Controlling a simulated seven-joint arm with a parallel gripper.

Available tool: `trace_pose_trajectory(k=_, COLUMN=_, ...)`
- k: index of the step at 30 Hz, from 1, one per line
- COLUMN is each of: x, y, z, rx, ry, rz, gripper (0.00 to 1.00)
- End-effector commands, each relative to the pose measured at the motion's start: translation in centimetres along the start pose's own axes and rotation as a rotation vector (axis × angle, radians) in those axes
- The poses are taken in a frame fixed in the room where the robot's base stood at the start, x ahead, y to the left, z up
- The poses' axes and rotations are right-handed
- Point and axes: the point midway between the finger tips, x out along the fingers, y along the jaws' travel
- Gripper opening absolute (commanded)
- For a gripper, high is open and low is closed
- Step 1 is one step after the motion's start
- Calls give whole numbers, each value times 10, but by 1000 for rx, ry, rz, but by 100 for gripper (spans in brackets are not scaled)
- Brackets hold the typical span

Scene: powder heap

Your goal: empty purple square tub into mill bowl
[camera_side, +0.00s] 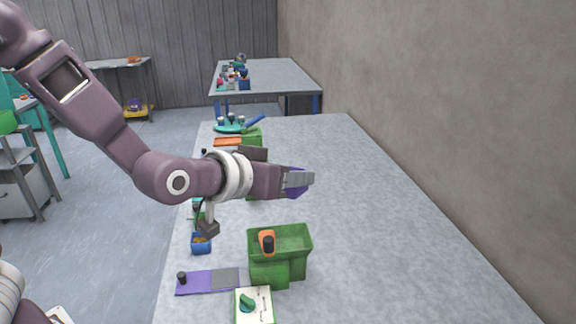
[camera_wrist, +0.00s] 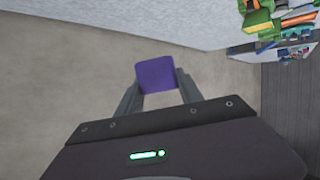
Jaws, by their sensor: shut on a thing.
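The purple square tub (camera_side: 292,190) is between the fingers of my gripper (camera_side: 308,179), which is shut on it. My gripper points sideways to the right, well above the table. In the wrist view the tub (camera_wrist: 155,74) shows as a plain purple square between the two grey fingers. Its inside and any powder in it are hidden. I cannot tell for certain which thing is the mill bowl.
The table's right side is clear, beside a wall (camera_side: 420,110).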

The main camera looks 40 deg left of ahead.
Motion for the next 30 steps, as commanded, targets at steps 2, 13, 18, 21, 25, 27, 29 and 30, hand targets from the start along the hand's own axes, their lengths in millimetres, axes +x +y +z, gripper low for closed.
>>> trace_pose_trajectory(k=2, x=2, y=-2, z=5, rx=-31, ry=-9, rz=10, gripper=2)
trace_pose_trajectory(k=13, x=10, y=-8, z=17, rx=-354, ry=-78, rz=141, gripper=2)
trace_pose_trajectory(k=18, x=12, y=-12, z=21, rx=-630, ry=-143, rz=254, gripper=2)
trace_pose_trajectory(k=21, x=15, y=-16, z=27, rx=-832, ry=-191, rz=336, gripper=2)
trace_pose_trajectory(k=25, x=19, y=-21, z=34, rx=-1054, ry=-243, rz=428, gripper=2)
trace_pose_trajectory(k=27, x=20, y=-24, z=37, rx=-1163, ry=-266, rz=474, gripper=2)
trace_pose_trajectory(k=29, x=22, y=-28, z=39, rx=-1302, ry=-297, rz=527, gripper=2)
trace_pose_trajectory(k=30, x=23, y=-30, z=40, rx=-1395, ry=-317, rz=567, gripper=2)
